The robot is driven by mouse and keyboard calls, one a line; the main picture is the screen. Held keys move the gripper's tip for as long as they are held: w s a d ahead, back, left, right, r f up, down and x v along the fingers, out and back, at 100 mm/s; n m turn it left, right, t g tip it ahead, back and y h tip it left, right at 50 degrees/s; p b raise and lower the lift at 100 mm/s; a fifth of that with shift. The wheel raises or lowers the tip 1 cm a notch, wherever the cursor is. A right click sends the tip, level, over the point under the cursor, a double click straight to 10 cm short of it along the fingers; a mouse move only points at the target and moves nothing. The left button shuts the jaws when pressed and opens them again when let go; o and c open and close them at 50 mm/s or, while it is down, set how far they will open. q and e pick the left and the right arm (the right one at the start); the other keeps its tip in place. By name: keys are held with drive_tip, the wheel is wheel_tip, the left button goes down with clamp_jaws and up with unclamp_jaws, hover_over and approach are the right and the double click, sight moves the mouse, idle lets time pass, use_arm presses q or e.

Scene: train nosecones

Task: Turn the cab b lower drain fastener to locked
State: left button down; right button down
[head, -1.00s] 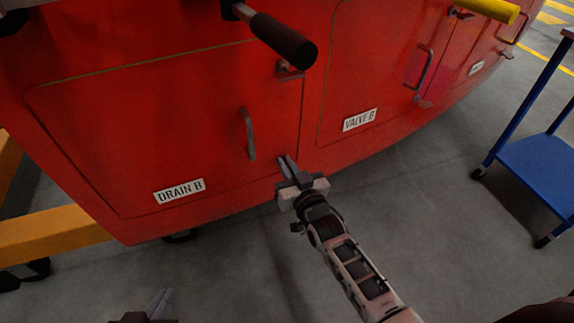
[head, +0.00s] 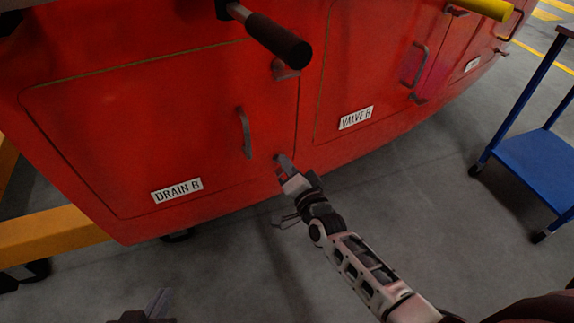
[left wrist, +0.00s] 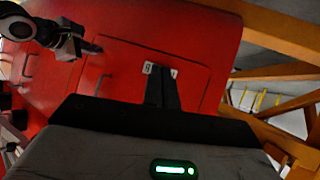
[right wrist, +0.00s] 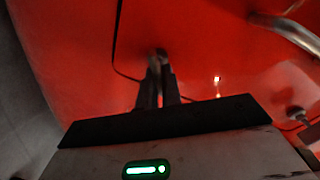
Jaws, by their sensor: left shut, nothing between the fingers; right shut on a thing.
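The red drain B panel (head: 90,130) has a white label (head: 177,190) and a grey handle (head: 245,133). Its lower fastener (right wrist: 161,53) is at the panel's lower right corner, mostly hidden by my right gripper. My right gripper (head: 285,163) is shut on that fastener, its fingers touching the red skin area; it also shows in the right wrist view (right wrist: 158,75). The fastener's exact angle is hard to read. My left gripper (head: 159,303) is shut and empty, low in front of the panel; its fingers show in the left wrist view (left wrist: 161,88).
An upper fastener (head: 285,70) sits under a dark-gripped bar (head: 270,38) that sticks out. The valve B panel (head: 365,80) is to the right. A blue cart (head: 535,160) stands at right, an orange beam (head: 50,233) at left. Floor between is clear.

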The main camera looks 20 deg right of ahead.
drive_tip(key=shift+f+m, duration=0.2)
drive_tip(key=shift+m, duration=0.8)
drive_tip(key=shift+d+f+m+b, duration=0.1)
drive_tip(key=shift+m+b, duration=0.55)
drive_tip(key=shift+m, duration=0.55)
drive_tip(key=shift+m+b, duration=0.3)
drive_tip(key=shift+m, duration=0.5)
use_arm(q)
drive_tip(key=shift+s+d+f, duration=0.1)
drive_tip(key=shift+s+f, duration=0.05)
drive_tip(key=shift+f, duration=0.3)
use_arm(e)
drive_tip(key=shift+m, duration=0.3)
drive_tip(key=c, duration=1.6)
unclamp_jaws()
use_arm(q)
drive_tip(key=shift+r, duration=0.1)
